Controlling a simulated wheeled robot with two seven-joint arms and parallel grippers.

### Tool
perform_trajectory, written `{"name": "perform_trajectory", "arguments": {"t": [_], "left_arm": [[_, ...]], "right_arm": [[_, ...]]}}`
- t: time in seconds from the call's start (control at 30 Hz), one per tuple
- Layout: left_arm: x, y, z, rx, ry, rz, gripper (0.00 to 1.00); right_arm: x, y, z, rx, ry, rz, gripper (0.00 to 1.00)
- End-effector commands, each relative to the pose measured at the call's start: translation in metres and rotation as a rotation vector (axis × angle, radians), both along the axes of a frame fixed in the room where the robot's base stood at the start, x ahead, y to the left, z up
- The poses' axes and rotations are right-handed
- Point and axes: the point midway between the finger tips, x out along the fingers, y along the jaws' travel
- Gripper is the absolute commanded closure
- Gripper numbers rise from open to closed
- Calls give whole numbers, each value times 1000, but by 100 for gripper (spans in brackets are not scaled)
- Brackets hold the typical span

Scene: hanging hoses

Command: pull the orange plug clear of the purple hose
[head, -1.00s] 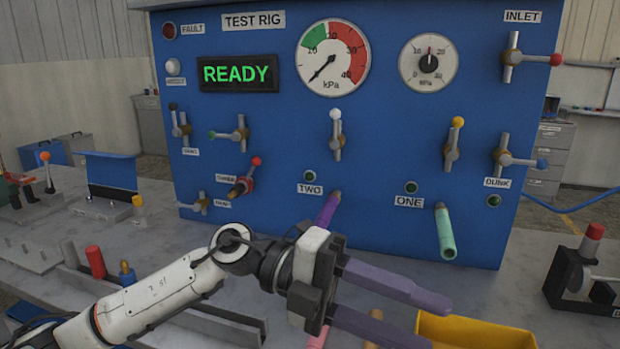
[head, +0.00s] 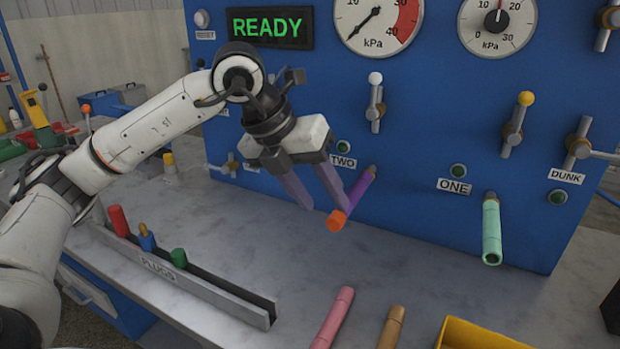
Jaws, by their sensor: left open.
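The purple hose (head: 361,186) comes out of the blue panel just below the TWO label and slants down to the left. The orange plug (head: 337,221) sits at the hose's lower end. My left gripper (head: 324,208) is open, with its purple fingers pointing down toward the plug. One fingertip is close beside the plug, or overlaps it in the picture; I cannot tell whether they touch. The plug does not look held. My right gripper is out of view.
A PLUGS rack (head: 180,277) with red, blue and green plugs stands at the lower left. A mint hose (head: 491,232) hangs under ONE. Pink (head: 332,318) and tan (head: 390,328) pieces lie near a yellow bin (head: 470,336). The mid-table is clear.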

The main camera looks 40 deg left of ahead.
Motion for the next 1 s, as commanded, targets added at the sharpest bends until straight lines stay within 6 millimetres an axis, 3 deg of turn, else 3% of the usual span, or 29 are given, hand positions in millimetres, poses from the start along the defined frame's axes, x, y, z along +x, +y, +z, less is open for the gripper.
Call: {"name": "perform_trajectory", "arguments": {"t": [0.1,0.3,0.67,0.93,1.0], "left_arm": [[8,-4,-18,-1,3,-1,56],[18,-8,-36,-2,1,-1,56],[21,-9,-40,-2,-1,-1,56],[20,-9,-40,-2,-1,-1,100],[20,-9,-40,-2,-1,-1,100]], "right_arm": [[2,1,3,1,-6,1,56],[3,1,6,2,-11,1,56],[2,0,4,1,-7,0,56],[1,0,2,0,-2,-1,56],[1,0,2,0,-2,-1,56]]}}
